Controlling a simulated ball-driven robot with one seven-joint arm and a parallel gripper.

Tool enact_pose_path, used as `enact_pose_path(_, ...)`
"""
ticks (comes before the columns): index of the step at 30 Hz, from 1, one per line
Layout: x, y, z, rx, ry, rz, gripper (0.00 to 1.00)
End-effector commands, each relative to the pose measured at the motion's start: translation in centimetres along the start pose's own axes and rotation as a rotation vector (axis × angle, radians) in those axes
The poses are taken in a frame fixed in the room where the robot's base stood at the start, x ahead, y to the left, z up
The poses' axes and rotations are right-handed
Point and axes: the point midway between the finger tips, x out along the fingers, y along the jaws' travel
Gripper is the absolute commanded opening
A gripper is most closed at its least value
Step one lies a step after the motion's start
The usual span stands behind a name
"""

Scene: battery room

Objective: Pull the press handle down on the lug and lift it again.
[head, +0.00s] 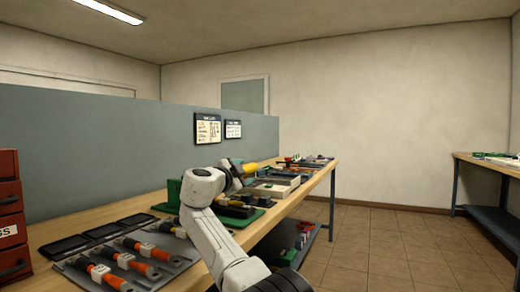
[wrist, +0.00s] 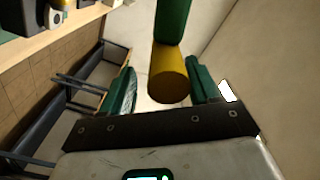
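The press shows in the head view as a green base (head: 232,221) on the long bench, largely hidden behind my arm. Its yellow handle grip (head: 250,168) sticks out beside my gripper's end of the arm. In the wrist view the yellow grip (wrist: 168,73) hangs from a green lever (wrist: 173,22). My gripper (wrist: 163,88) has its two green fingers apart, with the yellow grip between them in the picture. A small gap shows on the left of the grip; on the right I cannot tell if it touches. The lug is hidden.
Orange-handled tools lie on a grey mat (head: 156,284) at the near left, with dark trays (head: 103,231) behind. A red drawer cabinet (head: 10,205) stands at the left edge. Trays and small parts fill the bench's far end. The tiled floor (head: 390,250) to the right is clear.

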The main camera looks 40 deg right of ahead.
Motion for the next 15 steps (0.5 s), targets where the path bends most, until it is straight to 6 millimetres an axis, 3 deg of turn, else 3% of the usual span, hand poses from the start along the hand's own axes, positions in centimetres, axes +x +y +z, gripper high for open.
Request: enact_pose_path(15, -3.0, -2.2, -6.4, 0.006, 0.000, -0.001, 0.61)
